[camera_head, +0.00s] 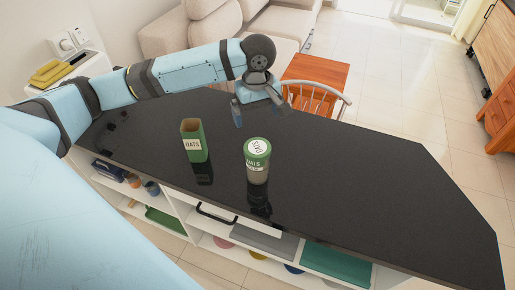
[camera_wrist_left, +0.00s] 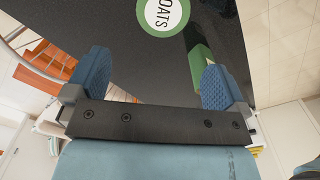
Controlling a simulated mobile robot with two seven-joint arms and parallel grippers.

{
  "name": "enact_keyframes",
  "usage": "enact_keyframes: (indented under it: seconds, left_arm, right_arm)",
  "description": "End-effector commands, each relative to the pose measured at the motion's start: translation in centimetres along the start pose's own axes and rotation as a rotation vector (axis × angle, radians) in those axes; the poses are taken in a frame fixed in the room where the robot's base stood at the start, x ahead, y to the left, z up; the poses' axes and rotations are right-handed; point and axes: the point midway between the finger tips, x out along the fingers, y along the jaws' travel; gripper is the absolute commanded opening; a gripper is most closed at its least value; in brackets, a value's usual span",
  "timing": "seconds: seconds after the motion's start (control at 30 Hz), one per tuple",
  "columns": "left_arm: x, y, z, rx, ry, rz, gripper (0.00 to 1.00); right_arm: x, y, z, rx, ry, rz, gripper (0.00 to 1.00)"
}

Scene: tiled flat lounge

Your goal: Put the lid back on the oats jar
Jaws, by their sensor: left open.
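The oats jar (camera_head: 257,173) stands upright on the black counter, a clear container with greyish contents and an OATS label. Its green lid (camera_head: 258,147), with a white OATS disc, lies flat on the jar's top; I cannot tell how firmly it sits. The lid also shows at the top of the left wrist view (camera_wrist_left: 165,14). My left gripper (camera_head: 260,108) is open and empty above the counter's far edge, beyond the jar and apart from it. In the wrist view its blue fingers (camera_wrist_left: 156,75) are spread wide. My right gripper is not in view.
A green open-topped OATS box (camera_head: 194,141) stands left of the jar; it also shows in the wrist view (camera_wrist_left: 198,47). The black counter (camera_head: 370,190) is clear to the right. A wooden chair (camera_head: 314,75) stands behind it. Shelves and a drawer handle (camera_head: 216,216) are below the near edge.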

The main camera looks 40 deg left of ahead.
Motion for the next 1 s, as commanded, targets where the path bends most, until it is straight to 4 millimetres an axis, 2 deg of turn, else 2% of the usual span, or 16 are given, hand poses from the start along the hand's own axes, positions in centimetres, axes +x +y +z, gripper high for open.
enact_keyframes:
  seconds: [0.1, 0.3, 0.77, 1.0]
  left_arm:
    - [2.6, -0.1, 0.0, -0.001, -0.001, -0.004, 1.0]
    - [5.5, -0.1, 0.0, 0.0, 0.0, -0.001, 1.0]
    - [6.4, -0.1, 0.1, 0.001, 0.0, -0.002, 1.0]
    - [9.9, -0.4, 0.2, 0.0, -0.001, -0.002, 1.0]
  right_arm:
    - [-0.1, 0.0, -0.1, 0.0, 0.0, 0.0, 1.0]
    - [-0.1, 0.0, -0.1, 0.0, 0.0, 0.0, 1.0]
    - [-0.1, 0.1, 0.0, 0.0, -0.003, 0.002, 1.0]
    - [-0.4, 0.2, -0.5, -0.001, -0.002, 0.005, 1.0]
